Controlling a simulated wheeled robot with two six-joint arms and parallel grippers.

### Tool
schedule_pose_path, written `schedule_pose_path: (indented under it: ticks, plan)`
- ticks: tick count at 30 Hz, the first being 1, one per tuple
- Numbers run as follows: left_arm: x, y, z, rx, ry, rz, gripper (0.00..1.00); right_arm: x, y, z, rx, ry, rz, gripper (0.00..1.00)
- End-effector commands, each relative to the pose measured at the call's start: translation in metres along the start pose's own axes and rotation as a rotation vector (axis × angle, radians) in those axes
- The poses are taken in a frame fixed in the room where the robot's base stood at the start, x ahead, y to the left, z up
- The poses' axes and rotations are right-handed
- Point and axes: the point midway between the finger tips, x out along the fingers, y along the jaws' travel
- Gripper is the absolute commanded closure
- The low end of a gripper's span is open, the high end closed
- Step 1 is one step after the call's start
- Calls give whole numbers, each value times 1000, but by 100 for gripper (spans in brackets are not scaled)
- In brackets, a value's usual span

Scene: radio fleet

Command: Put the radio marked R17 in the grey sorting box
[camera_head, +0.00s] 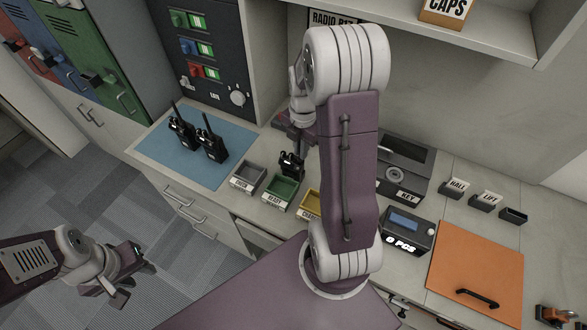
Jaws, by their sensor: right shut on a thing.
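A black radio (291,167) is held in my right gripper (296,149), which is shut on it. The radio hangs upright over the back edge of the green box (283,187), and I cannot tell if it touches the box. Its marking cannot be read. The grey sorting box (249,174) stands just left of the green box and looks empty. Two more black radios, one at the left (182,133) and one at the right (214,149), stand on the blue mat (166,158), with their marks unreadable. My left gripper (130,272) is open and empty, low over the floor at left.
A yellow box (311,202) stands right of the green one, partly behind my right arm. Further right are a key box (401,170), a counter with a display (405,228), small dark trays (484,202) and an orange panel (478,270). A shelf (500,30) overhangs the back.

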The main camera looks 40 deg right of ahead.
Motion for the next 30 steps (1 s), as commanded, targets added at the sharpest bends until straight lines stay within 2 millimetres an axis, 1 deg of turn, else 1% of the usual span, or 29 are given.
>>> schedule_pose_path:
  ticks: [20, 23, 30]
  plan:
    - [0, 0, 0, 0, 0, 0, 64, -1, 1, 0, 0, -2, 2, 100]
    - [2, 0, 0, 0, 0, 0, 64, -6, 1, 1, 0, -2, 3, 100]
    - [6, 0, 1, 0, 0, 0, 64, -28, 2, 1, 0, -3, 4, 100]
